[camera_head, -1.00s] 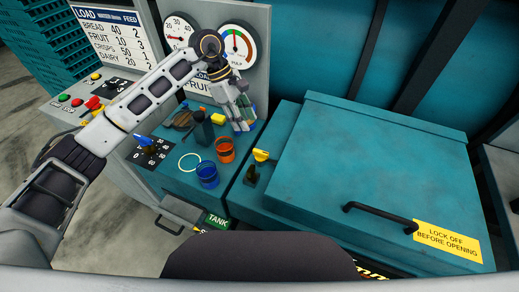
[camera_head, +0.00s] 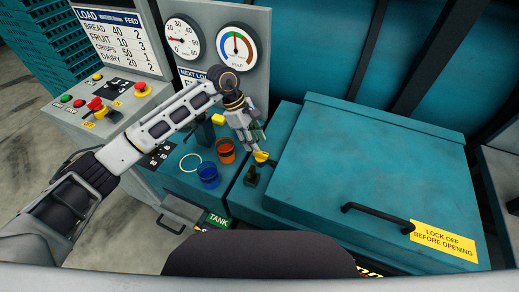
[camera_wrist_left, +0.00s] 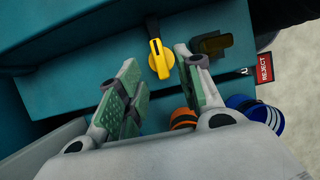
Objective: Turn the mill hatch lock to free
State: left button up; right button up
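The hatch lock is a yellow knob (camera_head: 261,157) on the teal housing beside the mill hatch (camera_head: 375,165). Contact with the knob is not visible. My right gripper is in neither view.
The hatch has a black handle (camera_head: 378,216) and a yellow lock-off label (camera_head: 443,240). Gauges and a button panel (camera_head: 108,108) are at the left.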

aim_at(260, 152)
pick_arm(q)
jog(key=shift+p+x, duration=0.4)
jog(key=shift+x, duration=2.35)
grip_shut()
